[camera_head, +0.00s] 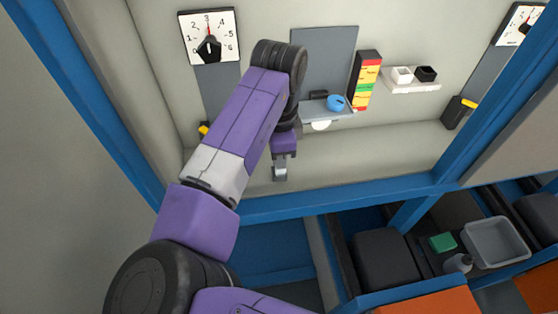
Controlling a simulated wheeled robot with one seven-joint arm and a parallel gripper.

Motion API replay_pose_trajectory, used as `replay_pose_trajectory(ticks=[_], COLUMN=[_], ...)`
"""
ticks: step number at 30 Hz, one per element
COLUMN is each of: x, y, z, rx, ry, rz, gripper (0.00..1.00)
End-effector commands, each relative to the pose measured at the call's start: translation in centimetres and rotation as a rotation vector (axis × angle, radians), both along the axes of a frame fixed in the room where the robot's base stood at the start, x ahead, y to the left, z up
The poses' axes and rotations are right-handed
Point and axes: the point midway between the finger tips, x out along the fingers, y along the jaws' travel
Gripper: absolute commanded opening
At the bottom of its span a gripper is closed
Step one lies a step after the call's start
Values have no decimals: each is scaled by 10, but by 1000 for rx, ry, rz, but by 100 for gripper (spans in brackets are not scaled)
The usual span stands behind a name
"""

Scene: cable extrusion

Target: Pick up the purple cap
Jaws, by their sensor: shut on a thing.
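My gripper (280,173) hangs pointing down in front of the pale back wall, just above the blue front beam. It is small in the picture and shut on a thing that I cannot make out. The purple block just above the grey fingers looks like part of my own wrist. I cannot pick out a purple cap apart from my purple arm. My arm hides part of the wall and ledge behind it.
A small shelf (328,110) holds a blue round thing (336,103). A coloured stack (365,82) and a white holder (411,86) are to its right. Dials (209,37) hang on the wall. A blue beam (345,200) crosses in front. A grey bin (495,243) stands lower right.

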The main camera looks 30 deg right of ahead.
Motion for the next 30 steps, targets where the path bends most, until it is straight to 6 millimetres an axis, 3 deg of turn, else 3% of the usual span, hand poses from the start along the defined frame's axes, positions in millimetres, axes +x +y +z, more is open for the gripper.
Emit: replay_pose_trajectory(ticks=[18,30], x=[-2,-92], y=[1,31], z=[75,67], rx=[-1,-2], ry=[0,0], rz=[1,3], gripper=[0,0])
